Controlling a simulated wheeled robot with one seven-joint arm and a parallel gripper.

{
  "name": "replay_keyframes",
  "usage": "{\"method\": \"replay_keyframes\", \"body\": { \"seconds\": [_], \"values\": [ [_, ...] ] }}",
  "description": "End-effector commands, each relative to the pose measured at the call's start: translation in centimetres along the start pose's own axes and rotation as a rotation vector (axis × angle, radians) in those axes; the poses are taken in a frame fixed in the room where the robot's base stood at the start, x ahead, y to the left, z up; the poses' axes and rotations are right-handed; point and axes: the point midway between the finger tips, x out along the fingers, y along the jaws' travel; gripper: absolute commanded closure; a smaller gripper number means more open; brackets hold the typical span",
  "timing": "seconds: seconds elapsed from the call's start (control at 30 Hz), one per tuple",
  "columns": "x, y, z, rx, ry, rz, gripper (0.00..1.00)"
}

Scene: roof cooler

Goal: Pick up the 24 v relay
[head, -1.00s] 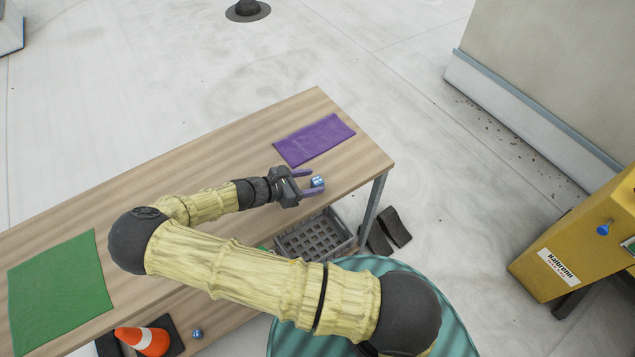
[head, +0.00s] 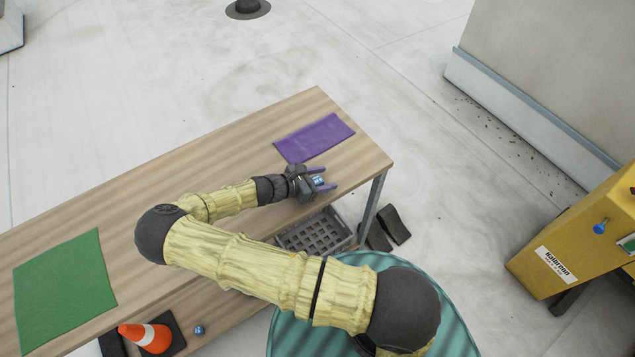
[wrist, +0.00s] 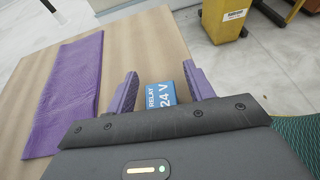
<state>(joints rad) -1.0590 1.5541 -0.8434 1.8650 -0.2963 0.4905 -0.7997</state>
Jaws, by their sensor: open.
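The 24 V relay (wrist: 161,96) is a small blue block with white lettering reading "RELAY 24 V". It sits on the wooden table (head: 230,145) near its right end, and it also shows in the head view (head: 319,180). My gripper (head: 322,178) is open, with its two purple fingers on either side of the relay. In the wrist view the relay lies between the fingertips of my gripper (wrist: 160,88). Its near end is hidden by the gripper body. I cannot tell whether either finger touches it.
A purple mat (head: 315,138) lies beyond the gripper, and a green mat (head: 65,290) lies at the table's left. Below are a grey crate (head: 318,232), an orange cone (head: 147,336) and a small blue item (head: 198,330). A yellow machine (head: 575,245) stands at the right.

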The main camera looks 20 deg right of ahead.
Motion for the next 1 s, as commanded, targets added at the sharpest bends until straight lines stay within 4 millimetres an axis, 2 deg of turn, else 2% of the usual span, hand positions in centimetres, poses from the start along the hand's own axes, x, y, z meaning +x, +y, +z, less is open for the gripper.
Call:
{"method": "replay_keyframes", "body": {
  "seconds": [0.2, 0.27, 0.4, 0.47, 0.77, 1.0],
  "values": [
    [0.0, 0.0, 0.0, 0.000, 0.000, 0.000, 0.47],
    [0.0, 0.0, 0.0, 0.000, 0.000, 0.000, 0.57],
    [0.0, 0.0, 0.0, 0.000, 0.000, 0.000, 0.85],
    [0.0, 0.0, 0.0, 0.000, 0.000, 0.000, 0.95],
    [-0.1, 0.0, 0.2, 0.000, 0.000, 0.000, 0.96],
    [-1.0, 0.0, 2.2, 0.003, 0.001, -0.001, 0.96]
  ]
}}
